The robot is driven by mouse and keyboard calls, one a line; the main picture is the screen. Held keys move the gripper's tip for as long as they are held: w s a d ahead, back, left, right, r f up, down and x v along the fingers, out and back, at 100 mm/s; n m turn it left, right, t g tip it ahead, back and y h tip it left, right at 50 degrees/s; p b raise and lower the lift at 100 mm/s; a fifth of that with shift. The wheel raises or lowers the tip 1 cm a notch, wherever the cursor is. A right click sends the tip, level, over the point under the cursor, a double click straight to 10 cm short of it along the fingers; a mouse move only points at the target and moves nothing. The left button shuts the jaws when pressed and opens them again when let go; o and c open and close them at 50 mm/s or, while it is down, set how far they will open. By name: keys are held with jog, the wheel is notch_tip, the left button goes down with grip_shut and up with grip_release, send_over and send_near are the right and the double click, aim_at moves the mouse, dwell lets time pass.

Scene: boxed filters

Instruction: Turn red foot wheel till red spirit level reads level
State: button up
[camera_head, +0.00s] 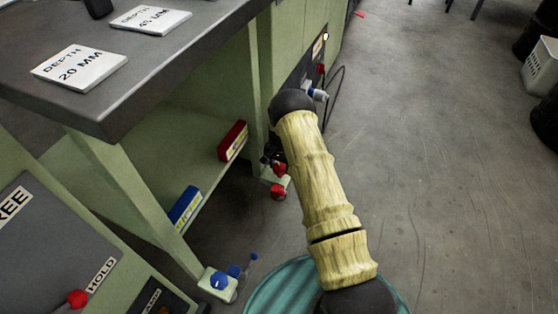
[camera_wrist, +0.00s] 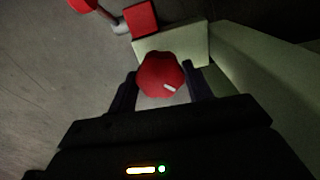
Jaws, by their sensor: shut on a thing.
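The red foot wheel (camera_wrist: 158,72) sits between the two dark fingers of my gripper (camera_wrist: 161,76) in the wrist view. The fingers are shut on its sides. A short white mark shows on its face, pointing to the lower right. In the head view my gripper (camera_head: 269,160) is small and dark at the bench's far foot, and the wheel is mostly hidden there. The red spirit level (camera_head: 231,139) stands on the bench's lower shelf near that leg. Its pale vial strip faces outward, but the bubble is too small to read.
A red block (camera_wrist: 143,18) and a red knob on a grey stem (camera_wrist: 82,5) adjoin the foot. A blue spirit level (camera_head: 184,204) and blue foot wheel (camera_head: 218,281) are at the nearer leg. The bench top (camera_head: 215,25) overhangs. Open floor (camera_head: 450,180) lies right.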

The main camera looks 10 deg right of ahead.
aim_at(280, 166)
jog(key=m, duration=0.1)
jog(key=m+p, duration=0.1)
jog(key=m, duration=0.1)
jog(key=m+p, duration=0.1)
jog(key=shift+w+r+m, duration=0.3)
jog(key=m+p, duration=0.1)
jog(key=m, duration=0.3)
jog(key=shift+a+m+p, duration=0.15)
jog(key=shift+m+p, duration=0.15)
jog(key=shift+f, duration=0.1)
jog(key=o, duration=1)
jog(key=shift+c, duration=0.2)
jog(key=shift+s+f, duration=0.1)
notch_tip(280, 166, up, 17)
jog(key=p, duration=0.7)
jog(key=shift+r, duration=0.2)
